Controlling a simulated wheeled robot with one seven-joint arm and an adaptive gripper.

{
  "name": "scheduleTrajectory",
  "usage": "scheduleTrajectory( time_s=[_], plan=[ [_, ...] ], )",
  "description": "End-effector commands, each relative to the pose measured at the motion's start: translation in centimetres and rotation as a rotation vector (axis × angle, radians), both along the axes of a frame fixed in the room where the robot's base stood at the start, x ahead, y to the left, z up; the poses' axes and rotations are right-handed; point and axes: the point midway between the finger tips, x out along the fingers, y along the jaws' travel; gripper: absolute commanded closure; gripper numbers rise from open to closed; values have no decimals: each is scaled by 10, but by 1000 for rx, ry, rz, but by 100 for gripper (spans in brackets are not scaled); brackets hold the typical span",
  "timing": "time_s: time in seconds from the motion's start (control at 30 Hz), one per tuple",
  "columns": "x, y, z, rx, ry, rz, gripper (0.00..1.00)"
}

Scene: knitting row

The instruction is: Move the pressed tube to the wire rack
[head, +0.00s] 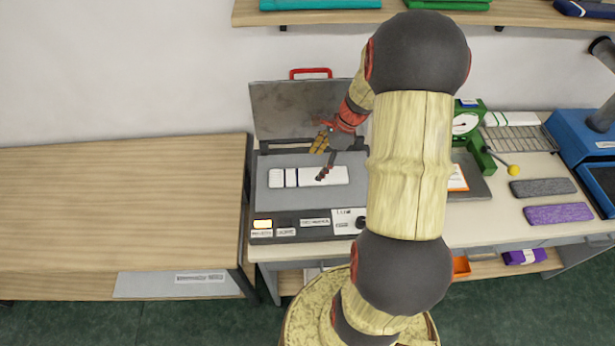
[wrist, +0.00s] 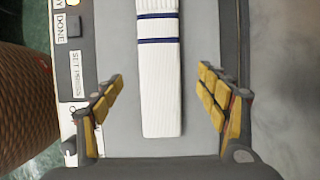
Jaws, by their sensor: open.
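The pressed tube (head: 322,176) is white and ribbed, with dark blue stripes near one end. It lies flat on the grey bed of the open press (head: 284,199). In the wrist view the tube (wrist: 162,85) runs lengthwise between the two fingers. My gripper (wrist: 160,105) is open, with its yellow-padded fingers on either side of the tube and gaps to both. In the head view my gripper (head: 322,160) is over the tube's right part. The wire rack (head: 518,139) is at the right on the bench, beyond my arm, and looks bare across its wires.
The press lid (head: 300,108) stands raised behind the bed. A green dial scale (head: 467,123) stands left of the rack. Grey (head: 544,187) and purple (head: 558,213) knitted pieces lie in front of it, with a blue machine (head: 585,130) at right. The left table (head: 120,205) is clear.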

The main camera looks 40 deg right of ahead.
Motion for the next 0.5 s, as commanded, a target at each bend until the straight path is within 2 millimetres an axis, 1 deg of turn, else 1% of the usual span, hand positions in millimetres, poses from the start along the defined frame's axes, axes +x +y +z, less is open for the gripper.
scheduleTrajectory(
  time_s=[0.03, 0.17, 0.4, 0.5],
  plan=[
    [1, 2, -5, 0, 0, 1, 26],
    [4, 5, -12, -1, -1, 1, 26],
    [13, 19, -42, 0, 0, 2, 26],
    [15, 21, -50, -1, 0, 3, 26]
  ],
)
